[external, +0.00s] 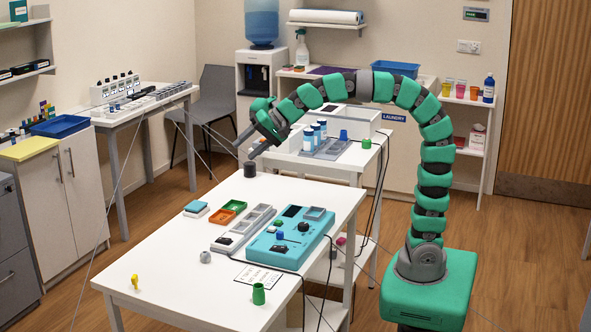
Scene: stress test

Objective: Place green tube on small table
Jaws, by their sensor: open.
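A short green tube (258,294) stands upright on the near right part of the white table (150,297), close to its right edge. My gripper (243,147) is open and empty, raised above the far left end of this table, well away from the green tube. Another small green thing (366,143) sits on the white bench behind. I cannot tell which table is the small one.
A teal panel device (290,240), a grey tray strip (242,230), orange and green trays (228,211) and a paper note (257,276) occupy the table's middle. A yellow piece (135,281) and a grey piece (206,257) lie nearer. The near left table surface is mostly clear.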

